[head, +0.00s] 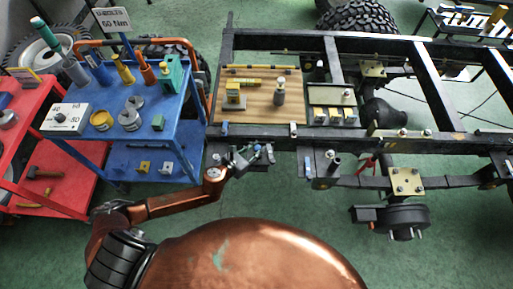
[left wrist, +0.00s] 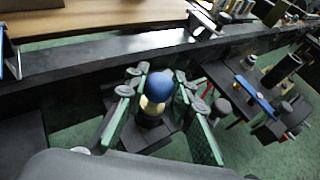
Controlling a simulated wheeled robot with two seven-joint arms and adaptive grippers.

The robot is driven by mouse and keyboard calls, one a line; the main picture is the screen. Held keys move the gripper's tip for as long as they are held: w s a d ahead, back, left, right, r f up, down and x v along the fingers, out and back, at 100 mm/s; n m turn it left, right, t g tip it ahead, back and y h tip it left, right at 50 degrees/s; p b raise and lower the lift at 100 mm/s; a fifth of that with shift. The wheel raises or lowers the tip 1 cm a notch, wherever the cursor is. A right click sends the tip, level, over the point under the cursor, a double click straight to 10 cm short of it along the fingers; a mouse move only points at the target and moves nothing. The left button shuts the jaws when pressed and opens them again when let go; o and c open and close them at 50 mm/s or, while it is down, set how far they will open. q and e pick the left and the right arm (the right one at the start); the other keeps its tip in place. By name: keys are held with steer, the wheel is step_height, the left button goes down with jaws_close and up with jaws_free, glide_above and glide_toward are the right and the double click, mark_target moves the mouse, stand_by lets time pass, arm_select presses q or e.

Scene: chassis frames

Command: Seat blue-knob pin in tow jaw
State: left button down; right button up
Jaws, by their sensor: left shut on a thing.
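The blue-knob pin (left wrist: 159,84), with a brass-coloured collar under its knob, stands between the fingers of my left gripper (left wrist: 160,107) in the left wrist view. The green-padded fingers are shut on it. In the head view my left gripper (head: 256,157) is just in front of the chassis rail's near side. A dark block (left wrist: 147,136), possibly the tow jaw, shows below the pin. The pin's lower end is hidden, so I cannot tell whether it is in the block. My right gripper is not in view.
The chassis rail (head: 365,133) runs behind my gripper. A bracket with an upright dark cylinder (head: 333,163) and a blue bar (left wrist: 255,96) are to the right. A wooden board (head: 262,98) with parts lies beyond. A blue cart (head: 172,124) stands left.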

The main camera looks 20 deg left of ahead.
arm_select(q)
steer(key=c, duration=1.6)
jaws_free()
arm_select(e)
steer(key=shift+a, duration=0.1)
arm_select(q)
steer(key=shift+r, duration=0.1)
steer(key=shift+r+p, duration=1.45)
steer(key=shift+p, duration=0.4)
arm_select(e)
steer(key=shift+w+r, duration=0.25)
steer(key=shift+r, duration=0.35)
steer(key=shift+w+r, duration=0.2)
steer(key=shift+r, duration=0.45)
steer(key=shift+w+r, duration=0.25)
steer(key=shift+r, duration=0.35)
arm_select(q)
step_height(320, 180, up, 5)
steer(key=p, duration=0.5)
steer(key=shift+r, duration=0.1)
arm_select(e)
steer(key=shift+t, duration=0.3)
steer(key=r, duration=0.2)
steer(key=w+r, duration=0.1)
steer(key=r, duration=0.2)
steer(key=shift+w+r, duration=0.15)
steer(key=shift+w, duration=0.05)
